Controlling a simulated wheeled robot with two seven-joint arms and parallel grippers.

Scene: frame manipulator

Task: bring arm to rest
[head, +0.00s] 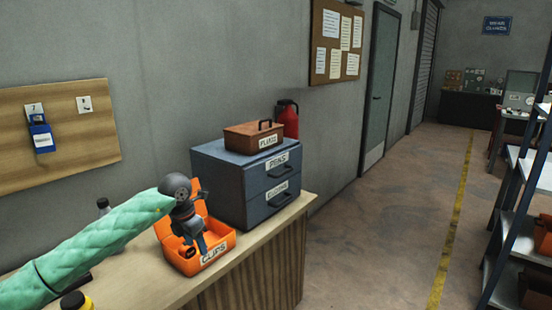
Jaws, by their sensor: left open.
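My left arm, in a green quilted sleeve, reaches in from the left in the head view. My left gripper (202,246) points down over the orange box labelled CLIPS (217,262), whose lid stands open at the back. The gripper is open, and its dark body hides part of the box's inside, so I cannot tell what lies in it. My right gripper is not in view.
On the wooden counter (262,240), a blue-grey drawer cabinet (233,187) stands right behind the box, with a brown lidded box (254,136) on top.

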